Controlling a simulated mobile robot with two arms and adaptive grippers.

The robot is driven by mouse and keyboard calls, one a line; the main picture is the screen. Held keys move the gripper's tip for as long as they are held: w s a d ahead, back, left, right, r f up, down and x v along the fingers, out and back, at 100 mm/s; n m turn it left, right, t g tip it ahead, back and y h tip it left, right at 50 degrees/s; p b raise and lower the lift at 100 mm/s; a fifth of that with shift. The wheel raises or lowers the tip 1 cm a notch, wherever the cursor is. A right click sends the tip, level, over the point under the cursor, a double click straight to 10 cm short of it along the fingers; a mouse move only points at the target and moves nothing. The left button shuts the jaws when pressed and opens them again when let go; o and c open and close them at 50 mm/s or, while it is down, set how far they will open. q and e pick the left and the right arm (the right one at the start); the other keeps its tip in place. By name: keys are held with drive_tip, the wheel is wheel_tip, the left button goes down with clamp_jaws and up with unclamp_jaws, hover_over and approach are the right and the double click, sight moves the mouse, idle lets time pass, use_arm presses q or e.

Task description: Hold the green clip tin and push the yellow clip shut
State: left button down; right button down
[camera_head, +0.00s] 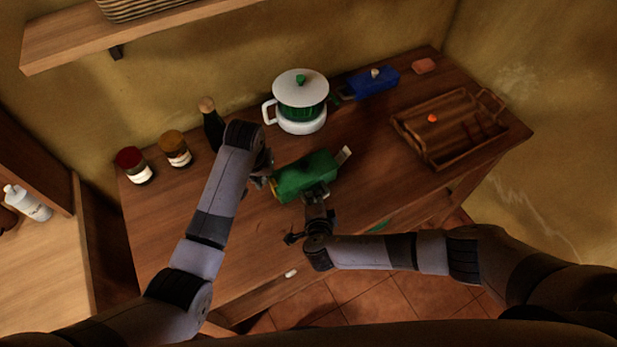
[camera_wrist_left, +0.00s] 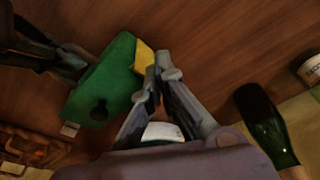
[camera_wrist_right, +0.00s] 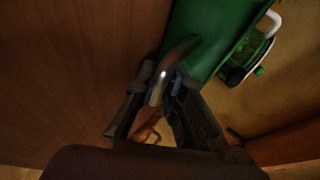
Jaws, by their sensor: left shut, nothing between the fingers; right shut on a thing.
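The green clip tin (camera_head: 303,176) lies on the wooden counter in front of the white pot. In the left wrist view the tin (camera_wrist_left: 108,80) has the yellow clip (camera_wrist_left: 145,58) at its near end. My left gripper (camera_head: 266,178) is shut and empty at the tin's left end. In the left wrist view its fingertips (camera_wrist_left: 157,65) are right beside the yellow clip; I cannot tell whether they touch. My right gripper (camera_head: 316,193) is at the tin's front side. In the right wrist view its fingers (camera_wrist_right: 165,85) are shut on a shiny metal handle at the green tin (camera_wrist_right: 207,40).
A white-and-green pot (camera_head: 300,117) and a dark bottle (camera_head: 212,128) stand behind. Two jars (camera_head: 175,148) are at the left. A blue box (camera_head: 372,83) and a wooden tray (camera_head: 408,128) are at the right. A small white piece (camera_head: 290,273) lies near the front edge.

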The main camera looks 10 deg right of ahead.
use_arm(q)
drive_tip(key=shift+s+a+r, duration=0.1)
drive_tip(key=shift+a+r, duration=0.1)
drive_tip(key=shift+r, duration=1.05)
drive_tip(key=shift+s+a+r, duration=0.1)
drive_tip(key=shift+a+r, duration=0.05)
drive_tip(key=shift+r, duration=1.05)
use_arm(e)
drive_tip(key=c, duration=1.6)
unclamp_jaws()
use_arm(q)
drive_tip(key=shift+w, duration=0.1)
use_arm(e)
drive_tip(key=shift+s, duration=0.1)
drive_tip(key=v, duration=1.2)
